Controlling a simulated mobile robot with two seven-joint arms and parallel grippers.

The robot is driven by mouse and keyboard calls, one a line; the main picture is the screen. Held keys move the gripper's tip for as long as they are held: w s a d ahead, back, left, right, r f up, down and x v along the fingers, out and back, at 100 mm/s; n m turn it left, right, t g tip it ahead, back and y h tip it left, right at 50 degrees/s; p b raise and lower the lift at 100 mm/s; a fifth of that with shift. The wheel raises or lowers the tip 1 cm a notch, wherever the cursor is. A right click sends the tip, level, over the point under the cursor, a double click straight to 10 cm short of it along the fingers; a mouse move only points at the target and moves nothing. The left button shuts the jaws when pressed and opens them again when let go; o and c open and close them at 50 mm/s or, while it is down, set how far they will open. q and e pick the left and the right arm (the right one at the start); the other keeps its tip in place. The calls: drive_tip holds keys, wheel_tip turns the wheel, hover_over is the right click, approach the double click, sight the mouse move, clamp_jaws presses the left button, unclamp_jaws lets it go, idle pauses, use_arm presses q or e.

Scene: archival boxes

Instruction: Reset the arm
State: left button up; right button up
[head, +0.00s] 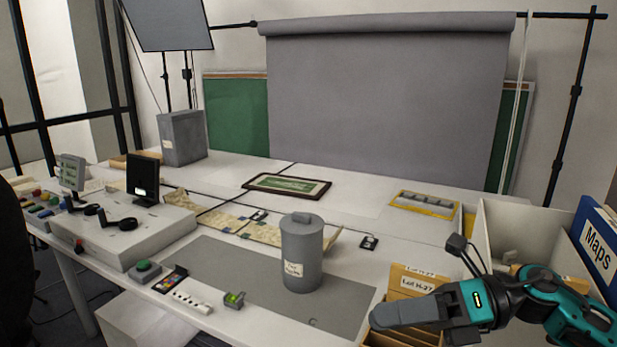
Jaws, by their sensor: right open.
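My right gripper (414,311) is at the lower right, on a teal and black arm that comes in from the right edge. Its long grey finger points left, over the front of a wooden box of tan folders (418,283) labelled "Lot H-27". It is open, and I see nothing held in it. The finger hides part of the folders and box. Whether it touches them I cannot tell. My left gripper is not in view.
A grey lidded canister (302,256) stands on a grey mat (225,262), left of the gripper. A pale open box (494,232) and a blue "Maps" binder (596,245) are close by the arm. A framed picture (287,186) lies farther back. The mat's right part is clear.

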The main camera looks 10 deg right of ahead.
wheel_tip(320, 180, down, 13)
drive_tip(key=w+d+m+t+h+p, duration=0.2)
drive_tip(key=m+t+h, duration=0.6)
drive_tip(key=m+t, duration=1.45)
drive_tip(key=s+f+m+g+h, duration=0.3)
drive_tip(key=s+f+m+g, duration=0.2)
drive_tip(key=f+m, duration=0.3)
drive_tip(key=s+d+f+m+g+h, duration=0.1)
drive_tip(key=s+f+m+g+h, duration=0.2)
drive_tip(key=s+f+m+g, duration=0.3)
wheel_tip(320, 180, down, 2)
drive_tip(key=m+g, duration=0.2)
drive_tip(key=m, duration=0.1)
drive_tip(key=shift+s+f+m+h, duration=0.15)
drive_tip(key=shift+s+m+h, duration=0.1)
drive_tip(key=shift+m+h, duration=0.1)
